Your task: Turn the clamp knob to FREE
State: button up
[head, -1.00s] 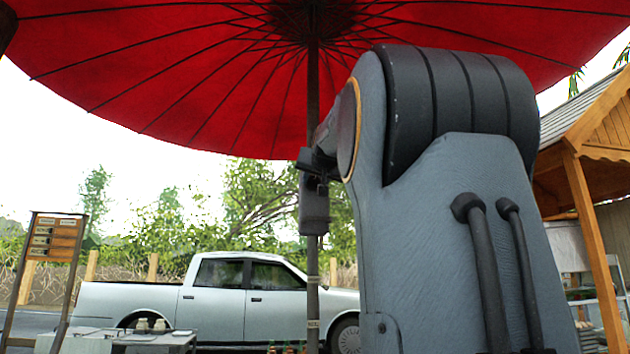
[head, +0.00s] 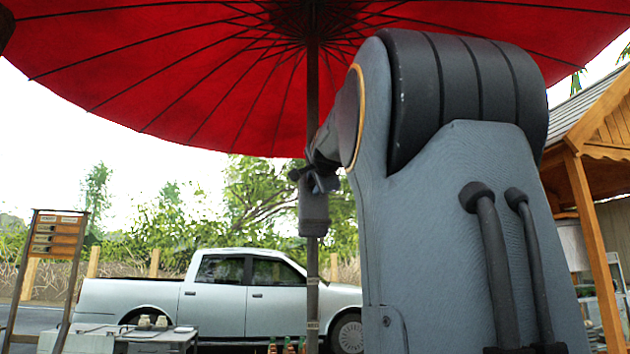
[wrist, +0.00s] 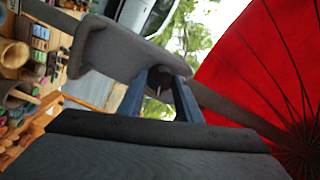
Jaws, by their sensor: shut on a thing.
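The clamp is a grey housing (head: 313,214) on the dark umbrella pole (head: 312,270). In the wrist view the housing (wrist: 115,50) is a rounded grey body beside the pole. My gripper (head: 318,181) is at the upper part of the housing, partly hidden behind my arm. In the wrist view my gripper (wrist: 160,84) has its two blue-grey fingers shut on the clamp knob (wrist: 160,77), a dark piece between the tips. The fingers hide much of the knob. No FREE mark or pointer can be read in either view.
The open red umbrella (head: 180,75) spreads overhead. Behind the pole stand a silver pickup (head: 220,300) and a signboard (head: 56,245). A wooden-posted shelter (head: 590,230) is at right. In the wrist view a stall with pots and small goods (wrist: 30,70) lies at left.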

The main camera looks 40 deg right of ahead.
jog(key=shift+m+p, duration=0.6)
jog(key=shift+m, duration=1.4)
jog(key=o, duration=1)
jog(key=shift+o, duration=0.2)
jog(key=b+v, duration=0.2)
jog(key=v, duration=0.6)
jog(key=shift+w, duration=0.15)
